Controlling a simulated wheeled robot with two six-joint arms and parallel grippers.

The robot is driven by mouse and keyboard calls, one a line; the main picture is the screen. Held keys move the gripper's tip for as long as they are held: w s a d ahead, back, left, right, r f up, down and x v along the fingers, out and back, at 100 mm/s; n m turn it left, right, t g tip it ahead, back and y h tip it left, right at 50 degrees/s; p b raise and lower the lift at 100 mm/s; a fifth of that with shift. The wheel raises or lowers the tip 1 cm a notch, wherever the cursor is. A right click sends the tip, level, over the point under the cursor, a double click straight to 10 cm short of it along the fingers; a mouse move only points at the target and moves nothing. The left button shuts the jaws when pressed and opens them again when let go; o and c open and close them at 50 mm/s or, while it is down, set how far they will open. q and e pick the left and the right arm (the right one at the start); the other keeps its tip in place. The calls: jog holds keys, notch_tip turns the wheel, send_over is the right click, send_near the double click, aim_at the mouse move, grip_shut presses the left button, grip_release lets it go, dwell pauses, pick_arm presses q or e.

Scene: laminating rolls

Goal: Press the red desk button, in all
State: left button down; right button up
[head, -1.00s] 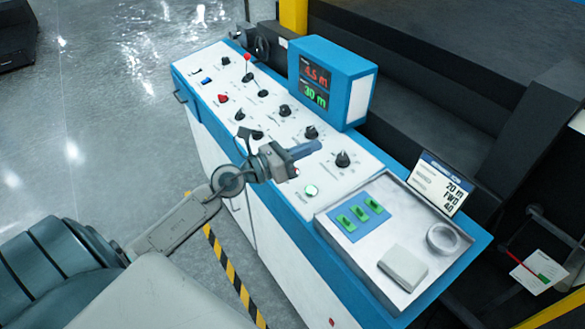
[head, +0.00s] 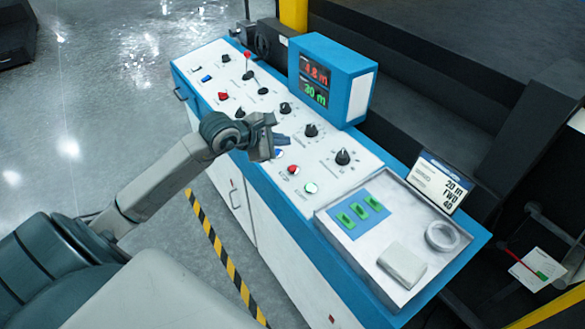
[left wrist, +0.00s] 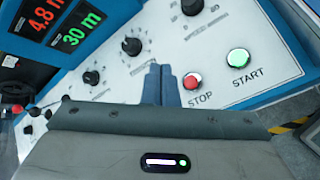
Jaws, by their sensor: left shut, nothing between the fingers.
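The red STOP button (head: 293,170) sits on the white sloping panel of the blue desk, in the head view. It also shows in the left wrist view (left wrist: 192,81), beside the green START button (left wrist: 238,58). My left gripper (head: 284,139) is shut and empty, near the panel and up-left of the red button in the head view. In the left wrist view its closed blue-grey fingers (left wrist: 160,75) lie just left of the red button. They look apart from it; their height above the panel is hard to tell.
Several black knobs (head: 343,157) and another red control (head: 223,97) share the panel. A blue display box (head: 350,82) stands at its back edge. A grey tray (head: 346,249) with green switches, a block and a ring lies on the right.

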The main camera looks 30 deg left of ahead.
aim_at(293, 169)
pick_arm(q)
jog(key=f+b, duration=0.1)
jog(key=f, duration=0.1)
jog(key=f+b, duration=0.1)
jog(key=f, duration=0.2)
jog(key=w+f+b, duration=0.1)
jog(key=f+b, duration=0.1)
jog(key=shift+d+f, duration=0.15)
jog(key=shift+d, duration=0.1)
jog(key=shift+w+f+b, duration=0.15)
jog(key=shift+f+b, duration=0.3)
dwell(1.2)
jog(key=shift+d+f+b, duration=0.1)
jog(key=shift+f+b, duration=0.25)
jog(key=shift+b, duration=0.25)
jog(key=shift+w+f+b, duration=0.1)
jog(key=shift+f+b, duration=0.3)
jog(key=shift+b, duration=0.15)
dwell(0.7)
jog(key=shift+r, duration=0.1)
jog(key=shift+r+p, duration=0.3)
jog(key=shift+r, duration=0.4)
